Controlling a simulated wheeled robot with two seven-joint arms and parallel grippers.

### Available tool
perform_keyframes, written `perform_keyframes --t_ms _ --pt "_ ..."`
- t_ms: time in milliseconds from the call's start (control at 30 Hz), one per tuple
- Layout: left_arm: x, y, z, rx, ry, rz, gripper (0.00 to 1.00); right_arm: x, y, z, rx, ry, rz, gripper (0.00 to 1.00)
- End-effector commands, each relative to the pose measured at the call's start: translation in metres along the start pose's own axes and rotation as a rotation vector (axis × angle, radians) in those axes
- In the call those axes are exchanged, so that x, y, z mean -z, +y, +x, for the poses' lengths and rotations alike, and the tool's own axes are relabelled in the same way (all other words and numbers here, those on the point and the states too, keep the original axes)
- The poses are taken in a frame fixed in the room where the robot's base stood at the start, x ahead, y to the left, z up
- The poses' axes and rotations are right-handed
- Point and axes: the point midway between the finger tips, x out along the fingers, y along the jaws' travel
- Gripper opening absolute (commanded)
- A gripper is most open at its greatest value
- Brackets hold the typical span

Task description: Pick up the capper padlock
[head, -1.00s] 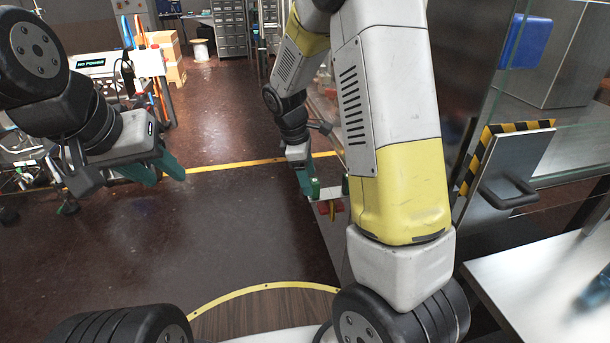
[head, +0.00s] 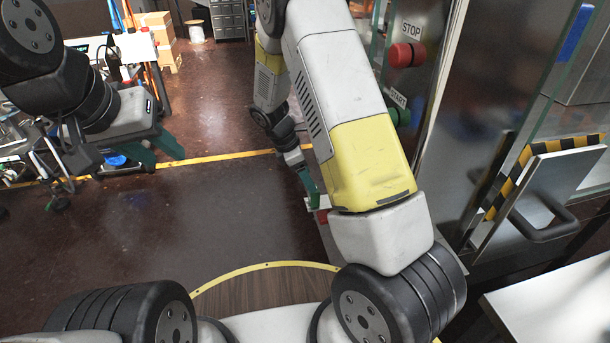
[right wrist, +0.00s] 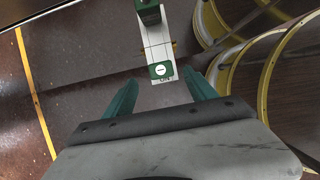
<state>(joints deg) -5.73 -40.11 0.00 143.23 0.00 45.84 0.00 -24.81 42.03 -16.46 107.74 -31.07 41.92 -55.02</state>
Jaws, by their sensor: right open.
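My right gripper (right wrist: 163,80) is open, its two teal fingers apart in the right wrist view. Between and just beyond its fingertips is a small green block with a round white mark (right wrist: 161,71), on a white strip; a second green block (right wrist: 148,12) is farther up the strip. I cannot tell whether either is the capper padlock. In the head view a small red piece (head: 322,216) shows beside the right fingers (head: 309,186), partly hidden by my yellow and white arm. My left gripper (head: 166,160) is open and empty at the left, above the floor.
A machine panel with a red stop button (head: 406,55) and green start button (head: 399,116) stands right of my right arm. A door with a striped edge and handle (head: 548,228) and a white tabletop (head: 562,305) are at the right. The middle floor is clear.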

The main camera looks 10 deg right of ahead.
Motion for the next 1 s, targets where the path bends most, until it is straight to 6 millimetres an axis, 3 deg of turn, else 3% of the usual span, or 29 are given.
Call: perform_keyframes --t_ms 400,733,1000 --pt "0.0 0.0 0.0 0.0 0.0 0.0 0.36 0.0 -0.002 0.056 0.002 -0.001 0.001 0.65" --pt "0.0 0.0 0.0 0.0 0.0 0.0 0.36 0.0 -0.002 0.064 0.0 0.0 0.002 0.65" --pt "0.0 0.0 0.0 0.0 0.0 0.0 0.36 0.0 -0.002 0.064 0.0 0.0 0.002 0.12"
